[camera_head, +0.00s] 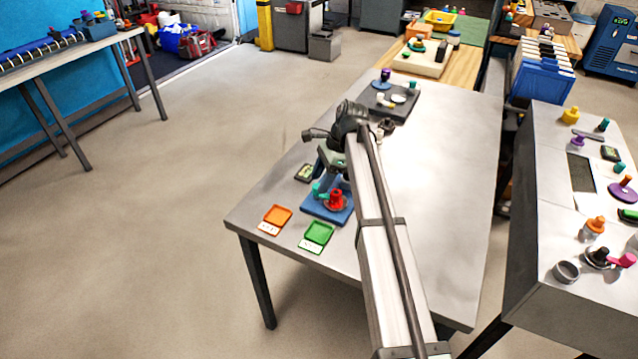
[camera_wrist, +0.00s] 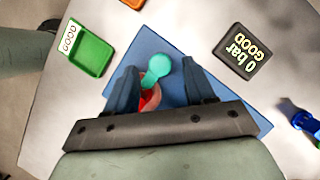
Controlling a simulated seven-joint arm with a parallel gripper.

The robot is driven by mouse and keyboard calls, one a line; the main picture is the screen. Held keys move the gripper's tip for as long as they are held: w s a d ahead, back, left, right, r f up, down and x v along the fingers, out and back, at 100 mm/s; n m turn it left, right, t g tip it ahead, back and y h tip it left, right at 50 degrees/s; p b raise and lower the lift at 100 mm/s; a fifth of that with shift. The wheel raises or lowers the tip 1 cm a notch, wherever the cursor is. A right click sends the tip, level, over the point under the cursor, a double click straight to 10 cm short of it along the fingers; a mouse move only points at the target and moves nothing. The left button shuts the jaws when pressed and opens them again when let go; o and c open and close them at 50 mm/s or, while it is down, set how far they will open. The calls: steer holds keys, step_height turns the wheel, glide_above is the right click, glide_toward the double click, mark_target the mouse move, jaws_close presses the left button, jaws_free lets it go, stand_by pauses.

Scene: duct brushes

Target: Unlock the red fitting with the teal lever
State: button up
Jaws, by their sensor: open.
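The red fitting (camera_head: 335,200) stands upright on a blue base plate (camera_head: 318,208) near the front left of the grey table. The teal lever (camera_head: 317,191) shows at its left side. In the wrist view the teal lever (camera_wrist: 158,68) lies between my gripper's two dark fingers, and I cannot tell if they touch it. A red part of the fitting (camera_wrist: 150,98) shows just below the lever, mostly hidden by my gripper. My gripper (camera_wrist: 160,82) is open above the blue plate (camera_wrist: 150,45). In the head view my arm partly covers the plate's surroundings.
A green tray (camera_head: 318,234) and an orange tray (camera_head: 277,216) lie at the table's front left. A dark gauge display (camera_wrist: 243,52) reading "0 bar GOOD" lies beside the plate. A grey board with several fittings (camera_head: 385,108) is farther back. The table's right side is clear.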

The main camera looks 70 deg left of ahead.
steer(key=shift+x, duration=1.15)
jaws_close()
